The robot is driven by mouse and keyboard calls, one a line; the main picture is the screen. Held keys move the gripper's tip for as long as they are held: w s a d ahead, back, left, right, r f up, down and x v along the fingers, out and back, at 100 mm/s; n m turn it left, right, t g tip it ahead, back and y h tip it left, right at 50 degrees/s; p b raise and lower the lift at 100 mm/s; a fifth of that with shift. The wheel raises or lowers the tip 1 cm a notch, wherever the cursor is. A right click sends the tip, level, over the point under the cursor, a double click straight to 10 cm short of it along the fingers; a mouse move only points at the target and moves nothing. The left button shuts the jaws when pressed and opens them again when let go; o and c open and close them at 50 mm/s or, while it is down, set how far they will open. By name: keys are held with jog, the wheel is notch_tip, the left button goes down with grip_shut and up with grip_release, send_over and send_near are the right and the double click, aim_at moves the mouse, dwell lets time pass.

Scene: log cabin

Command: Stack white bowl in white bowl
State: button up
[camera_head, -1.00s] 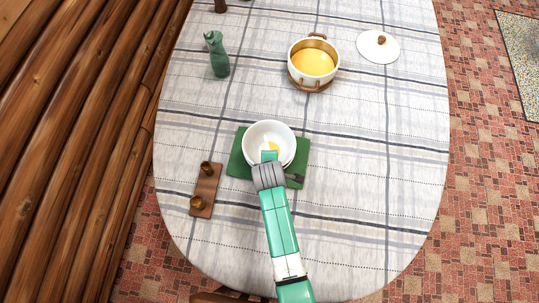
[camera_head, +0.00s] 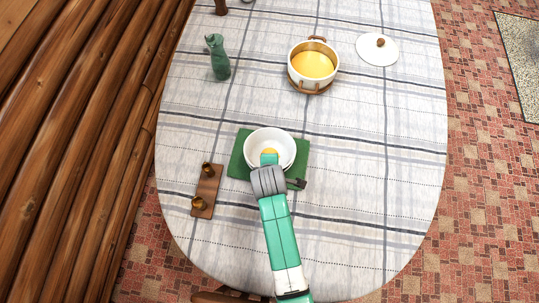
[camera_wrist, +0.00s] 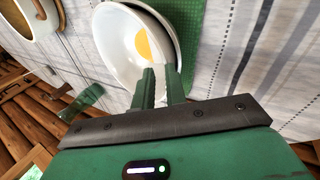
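The upper white bowl (camera_head: 262,139) is over the green mat (camera_head: 238,163) and has a yellow spot inside. It fills much of the wrist view (camera_wrist: 117,45). A second white bowl (camera_wrist: 166,24) shows as a rim just outside and beneath it. The upper bowl looks nested in it, slightly tilted; whether it is fully seated is hidden. My gripper (camera_head: 269,158) is at the bowl's near side. In the wrist view its fingers (camera_wrist: 160,70) are close together, one inside and one outside the upper bowl's rim, and look shut on it.
A wooden board with two small brown cups (camera_head: 205,190) lies left of the mat. The tablecloth right of the mat is clear.

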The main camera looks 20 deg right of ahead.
jog(key=v, duration=0.7)
jog(key=shift+p, duration=0.45)
jog(key=w+a+r+m+t, duration=0.1)
jog(key=w+r+t, duration=0.15)
jog(key=r, duration=0.35)
jog(key=w+r+m+t, duration=0.2)
jog(key=w+r, duration=0.2)
jog(key=r, duration=0.3)
jog(key=w+a+r+m+t, duration=0.1)
jog(key=w+r+t, duration=0.15)
jog(key=r, duration=0.35)
jog(key=w+a+r+m+t, duration=0.1)
jog(key=a+r+m+t, duration=0.1)
jog(key=r, duration=0.8)
jog(key=w+a+r+m+t, duration=0.1)
jog(key=a+r+t, duration=0.1)
jog(key=r, duration=0.7)
jog(key=s+a+r+m+t, duration=0.1)
jog(key=s+r+m+t, duration=0.1)
jog(key=r, duration=0.6)
jog(key=s+a+r+m+t+y, duration=0.1)
jog(key=s+r+t, duration=0.3)
jog(key=r, duration=0.5)
jog(key=s+a+r+m+t+y, duration=0.1)
jog(key=s+a+r+m+t, duration=0.2)
jog(key=s+r, duration=0.3)
notch_tip(320, 180, up, 3)
jog(key=shift+a+r, duration=0.15)
jog(key=shift+r, duration=0.05)
